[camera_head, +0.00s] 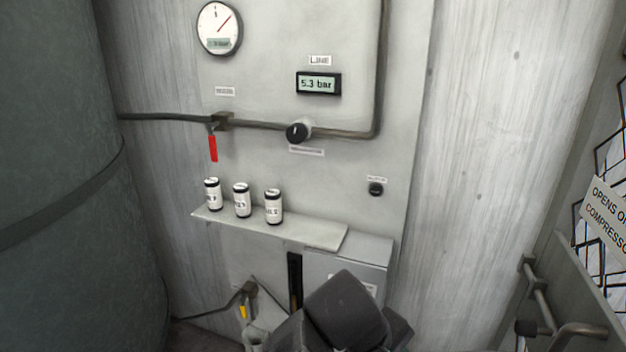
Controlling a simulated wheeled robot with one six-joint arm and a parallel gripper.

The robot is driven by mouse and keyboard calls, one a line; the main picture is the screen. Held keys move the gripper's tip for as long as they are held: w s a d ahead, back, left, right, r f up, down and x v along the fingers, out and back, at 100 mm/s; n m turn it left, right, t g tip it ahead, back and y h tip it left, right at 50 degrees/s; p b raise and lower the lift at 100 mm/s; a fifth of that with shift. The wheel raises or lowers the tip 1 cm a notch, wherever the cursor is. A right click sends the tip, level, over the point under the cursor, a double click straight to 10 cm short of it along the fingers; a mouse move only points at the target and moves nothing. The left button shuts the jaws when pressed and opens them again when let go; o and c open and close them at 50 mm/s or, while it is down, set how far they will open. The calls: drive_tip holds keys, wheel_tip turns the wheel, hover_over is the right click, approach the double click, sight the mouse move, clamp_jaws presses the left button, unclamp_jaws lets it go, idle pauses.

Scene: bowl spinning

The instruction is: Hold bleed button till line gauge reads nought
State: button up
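The line gauge (318,84) is a black-framed digital display under a "LINE" label on the pale wall panel. It reads 5.3 bar. A round black button (376,189) sits low on the panel's right side. The small label above it is too blurred to read, and nothing touches it. Dark grey blocks of my arm, seemingly with my gripper (345,312), show at the bottom centre, below and left of the button and apart from it. No fingers can be made out.
Several cans stand on a shelf (310,234) above a grey box (362,254). A large dark tank (60,200) fills the left.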

clamp_jaws()
idle(1.2)
